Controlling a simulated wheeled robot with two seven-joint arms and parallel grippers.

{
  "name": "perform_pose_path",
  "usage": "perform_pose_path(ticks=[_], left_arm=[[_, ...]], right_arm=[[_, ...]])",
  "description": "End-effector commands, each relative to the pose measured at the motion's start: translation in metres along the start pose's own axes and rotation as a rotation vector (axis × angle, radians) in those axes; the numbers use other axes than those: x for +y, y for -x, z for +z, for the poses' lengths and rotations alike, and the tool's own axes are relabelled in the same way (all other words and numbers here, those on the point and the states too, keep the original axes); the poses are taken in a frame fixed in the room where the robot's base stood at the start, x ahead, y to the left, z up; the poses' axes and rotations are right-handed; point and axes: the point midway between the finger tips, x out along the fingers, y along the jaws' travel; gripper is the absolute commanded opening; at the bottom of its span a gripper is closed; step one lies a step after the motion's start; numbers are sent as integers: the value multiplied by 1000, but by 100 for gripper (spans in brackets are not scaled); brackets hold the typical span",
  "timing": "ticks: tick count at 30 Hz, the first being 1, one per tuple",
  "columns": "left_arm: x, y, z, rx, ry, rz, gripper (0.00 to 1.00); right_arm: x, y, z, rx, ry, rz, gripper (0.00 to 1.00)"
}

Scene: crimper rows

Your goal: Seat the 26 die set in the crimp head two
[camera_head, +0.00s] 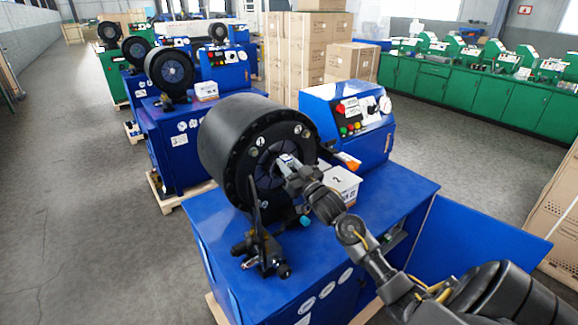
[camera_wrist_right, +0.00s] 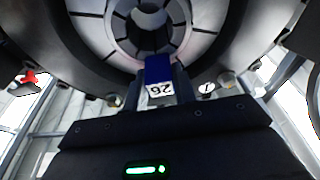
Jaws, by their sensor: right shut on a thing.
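The crimp head (camera_head: 228,135) is a large black cylinder on the near blue machine, with a round bore in its face. My right gripper (camera_head: 286,163) is at the front of this bore, shut on the 26 die set. In the right wrist view, the die set (camera_wrist_right: 158,68) is a blue block with a white label reading 26 upside down, held between the fingers. The bore (camera_wrist_right: 150,20) with its segmented ring lies just beyond it. I cannot tell whether the block touches the ring. My left gripper is not in view.
A white box marked 2 (camera_head: 340,184) stands on the blue machine top (camera_head: 400,190), right of the head. A black fixture (camera_head: 262,245) stands before the head. A blue control box (camera_head: 345,115) is behind. More crimp machines (camera_head: 170,75) stand further left.

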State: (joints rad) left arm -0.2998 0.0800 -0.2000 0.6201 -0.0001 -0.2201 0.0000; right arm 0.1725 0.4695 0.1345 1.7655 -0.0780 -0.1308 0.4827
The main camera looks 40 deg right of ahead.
Motion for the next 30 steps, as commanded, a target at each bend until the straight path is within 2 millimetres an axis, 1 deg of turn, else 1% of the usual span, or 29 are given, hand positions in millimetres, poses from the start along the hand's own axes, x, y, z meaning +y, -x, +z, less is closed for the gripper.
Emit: perform_pose_path(ticks=[1,30], left_arm=[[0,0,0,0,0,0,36],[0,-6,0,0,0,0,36]], right_arm=[[1,-2,-6,14,1,0,0],[0,-21,-1,14,1,0,0]])
